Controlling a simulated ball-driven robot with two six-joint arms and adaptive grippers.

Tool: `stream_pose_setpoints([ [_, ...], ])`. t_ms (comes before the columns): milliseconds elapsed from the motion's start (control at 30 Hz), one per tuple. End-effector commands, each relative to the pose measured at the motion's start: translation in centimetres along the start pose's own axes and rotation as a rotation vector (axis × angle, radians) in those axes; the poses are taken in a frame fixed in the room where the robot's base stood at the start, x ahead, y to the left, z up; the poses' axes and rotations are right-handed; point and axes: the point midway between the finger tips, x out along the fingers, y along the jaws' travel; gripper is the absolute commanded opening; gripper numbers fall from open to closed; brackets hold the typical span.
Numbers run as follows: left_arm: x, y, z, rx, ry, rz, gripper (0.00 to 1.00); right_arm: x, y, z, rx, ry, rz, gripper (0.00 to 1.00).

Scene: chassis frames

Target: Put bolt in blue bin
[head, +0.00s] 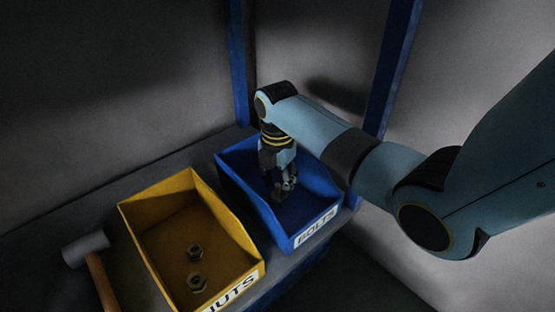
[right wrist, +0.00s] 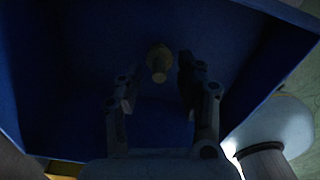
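The blue bin (head: 322,207), with a label reading BOLTS, stands on the shelf in the middle of the head view. My right gripper (head: 281,192) points down inside it. In the right wrist view the two fingers (right wrist: 157,82) are spread apart. A bolt (right wrist: 158,62) shows between and just beyond the fingertips, with dark gaps on both sides, against the blue bin floor (right wrist: 85,45). Whether it rests on the floor or is above it I cannot tell. In the head view the gripper largely hides the bolt. My left gripper is not in view.
A yellow bin (head: 155,203) labelled NUTS stands left of the blue bin, with two nuts (head: 196,282) inside. A hammer (head: 88,249) lies at the far left. Blue rack posts (head: 239,65) rise behind the bins.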

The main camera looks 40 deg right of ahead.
Motion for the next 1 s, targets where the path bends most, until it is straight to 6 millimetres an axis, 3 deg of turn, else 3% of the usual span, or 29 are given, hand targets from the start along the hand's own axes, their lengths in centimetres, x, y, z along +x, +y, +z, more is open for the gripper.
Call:
stream_pose_setpoints([
  [33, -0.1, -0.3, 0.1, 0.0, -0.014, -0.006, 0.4, -2.0, 0.3, 0.1, 0.0, -0.004, 0.01, 0.37],
  [100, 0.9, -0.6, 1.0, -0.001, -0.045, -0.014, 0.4, -3.6, 0.3, 0.1, 0.0, -0.004, 0.011, 0.37],
  [400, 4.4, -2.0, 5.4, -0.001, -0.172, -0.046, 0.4, -9.4, 0.2, 0.1, 0.0, -0.003, 0.008, 0.37],
  [600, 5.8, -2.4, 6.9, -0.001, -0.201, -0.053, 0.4, -10.5, 0.1, 0.1, 0.0, -0.002, 0.004, 0.37],
  [800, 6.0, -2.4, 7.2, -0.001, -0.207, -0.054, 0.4, -10.3, -0.3, -0.2, 0.027, -0.005, 0.008, 0.37],
  [867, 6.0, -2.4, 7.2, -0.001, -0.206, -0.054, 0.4, -9.9, -1.1, -0.6, 0.091, -0.014, 0.022, 0.37],
  [1000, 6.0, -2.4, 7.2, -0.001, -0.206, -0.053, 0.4, -8.8, -4.8, -2.7, 0.425, -0.042, 0.119, 0.37],
])
